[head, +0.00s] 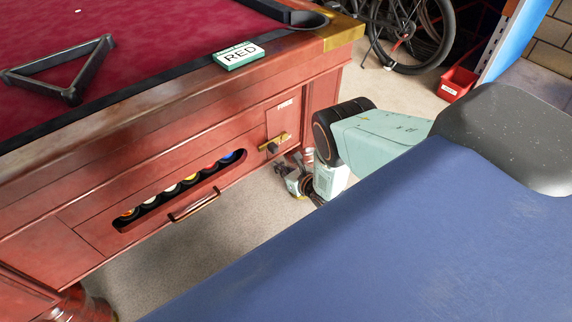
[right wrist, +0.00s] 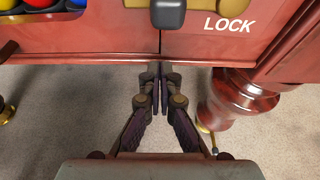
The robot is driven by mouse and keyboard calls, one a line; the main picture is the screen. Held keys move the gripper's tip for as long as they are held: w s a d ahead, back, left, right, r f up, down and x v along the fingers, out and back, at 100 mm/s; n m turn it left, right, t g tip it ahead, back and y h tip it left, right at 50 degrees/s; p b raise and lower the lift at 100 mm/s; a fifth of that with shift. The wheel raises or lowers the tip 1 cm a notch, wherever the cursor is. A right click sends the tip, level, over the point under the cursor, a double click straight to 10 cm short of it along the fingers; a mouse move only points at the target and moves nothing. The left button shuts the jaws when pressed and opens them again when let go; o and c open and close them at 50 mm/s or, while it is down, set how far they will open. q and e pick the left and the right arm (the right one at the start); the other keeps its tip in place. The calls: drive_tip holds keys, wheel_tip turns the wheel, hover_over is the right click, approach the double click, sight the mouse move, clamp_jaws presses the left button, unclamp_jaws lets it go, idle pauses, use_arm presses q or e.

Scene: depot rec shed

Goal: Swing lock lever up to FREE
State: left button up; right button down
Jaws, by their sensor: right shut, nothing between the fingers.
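The lock lever shows as a brass bar (head: 273,142) with a dark knob (head: 272,148) on the red wooden side of the pool table, lying nearly level. In the right wrist view the dark knob (right wrist: 168,14) is at the top edge, with brass behind it and the white word LOCK (right wrist: 228,23) to its right. My right gripper (head: 284,170) is below the lever, apart from it. In the right wrist view its fingers (right wrist: 160,70) are together with nothing between them, below the knob. My left gripper is out of view.
The ball slot (head: 180,190) with several balls and a drawer handle (head: 194,205) are left of the lever. A turned table leg (right wrist: 240,98) stands right of my fingers.

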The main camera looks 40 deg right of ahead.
sight(276, 144)
wheel_tip(276, 144, up, 4)
drive_tip(key=shift+s+f+p, duration=0.1)
drive_tip(key=shift+p, duration=0.4)
